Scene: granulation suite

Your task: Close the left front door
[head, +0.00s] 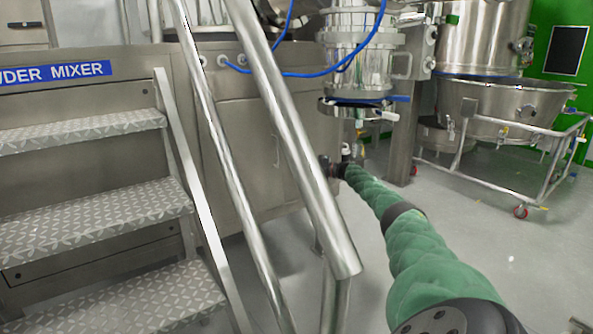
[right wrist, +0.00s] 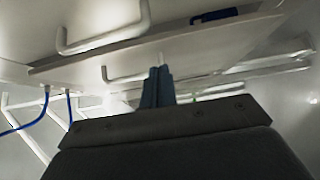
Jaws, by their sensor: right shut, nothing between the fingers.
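The steel cabinet under the powder mixer has a front door panel (head: 240,135) behind the slanted handrails, which hide parts of it. A slim handle (head: 277,150) shows near its right side. I cannot tell from this angle whether the door stands ajar. My right arm reaches in from the lower right, and its dark wrist end is beside the cabinet's right part. In the right wrist view my right gripper (right wrist: 158,82) is shut and empty, with pale panels and bar handles (right wrist: 105,35) beyond it. Contact is unclear. My left gripper is out of view.
Steel handrails (head: 300,150) cross in front of the cabinet. Treaded steps (head: 95,215) fill the left. A steel vessel (head: 360,50) with a blue hose hangs above my right wrist. A wheeled bowl (head: 510,105) stands at the back right. The floor at right is mostly clear.

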